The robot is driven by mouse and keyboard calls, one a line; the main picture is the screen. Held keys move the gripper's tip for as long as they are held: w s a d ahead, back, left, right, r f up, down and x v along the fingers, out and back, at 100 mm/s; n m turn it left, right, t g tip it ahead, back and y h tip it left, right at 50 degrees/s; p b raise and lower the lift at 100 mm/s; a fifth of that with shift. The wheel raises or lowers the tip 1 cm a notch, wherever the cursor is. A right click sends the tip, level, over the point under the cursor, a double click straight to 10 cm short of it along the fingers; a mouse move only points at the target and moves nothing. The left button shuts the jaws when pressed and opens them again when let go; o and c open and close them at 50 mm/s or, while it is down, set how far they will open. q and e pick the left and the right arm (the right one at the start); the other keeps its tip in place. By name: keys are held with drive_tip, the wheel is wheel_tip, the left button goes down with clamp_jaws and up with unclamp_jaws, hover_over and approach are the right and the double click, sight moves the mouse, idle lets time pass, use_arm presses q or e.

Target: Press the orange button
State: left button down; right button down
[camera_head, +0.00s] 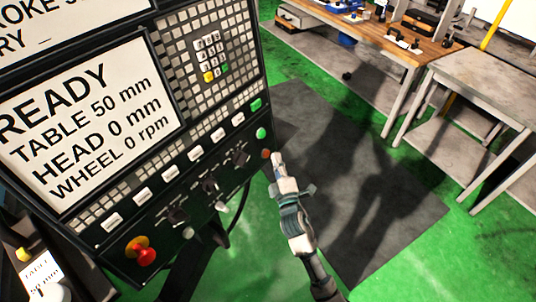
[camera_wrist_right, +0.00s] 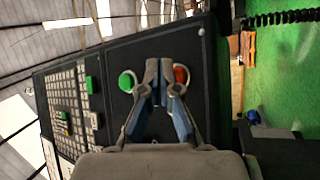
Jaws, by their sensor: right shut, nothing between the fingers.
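The orange button (camera_head: 266,153) is small and round at the lower right edge of the black control panel, just below a green button (camera_head: 261,133). In the right wrist view the orange button (camera_wrist_right: 181,76) shows just right of my fingertips, partly hidden by a finger. The green button (camera_wrist_right: 127,81) is on their left. My right gripper (camera_head: 277,159) is shut and empty, its tip close beside the orange button; I cannot tell whether they touch. It also shows in the wrist view (camera_wrist_right: 159,66). My left gripper is not in view.
The panel carries a screen (camera_head: 90,120), keypad (camera_head: 209,58), several knobs and white keys, and a red mushroom button (camera_head: 141,251) at lower left. A grey table (camera_head: 490,85) and a wooden workbench (camera_head: 385,32) stand at the back right. Green floor and a dark mat (camera_head: 350,190) lie clear.

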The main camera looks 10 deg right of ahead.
drive_tip(key=shift+a, duration=0.25)
drive_tip(key=shift+w, duration=0.25)
drive_tip(key=shift+w+a, duration=0.35)
idle(0.8)
idle(0.4)
drive_tip(key=shift+s+d+r+p, duration=0.1)
drive_tip(key=shift+s+d+p, duration=0.35)
drive_tip(key=shift+s, duration=0.25)
drive_tip(key=shift+d, duration=0.1)
drive_tip(key=s+d+p, duration=0.1)
drive_tip(key=s+d+r+p, duration=0.1)
drive_tip(key=s+d, duration=0.1)
drive_tip(key=shift+s+d, duration=0.15)
drive_tip(key=shift+s, duration=0.15)
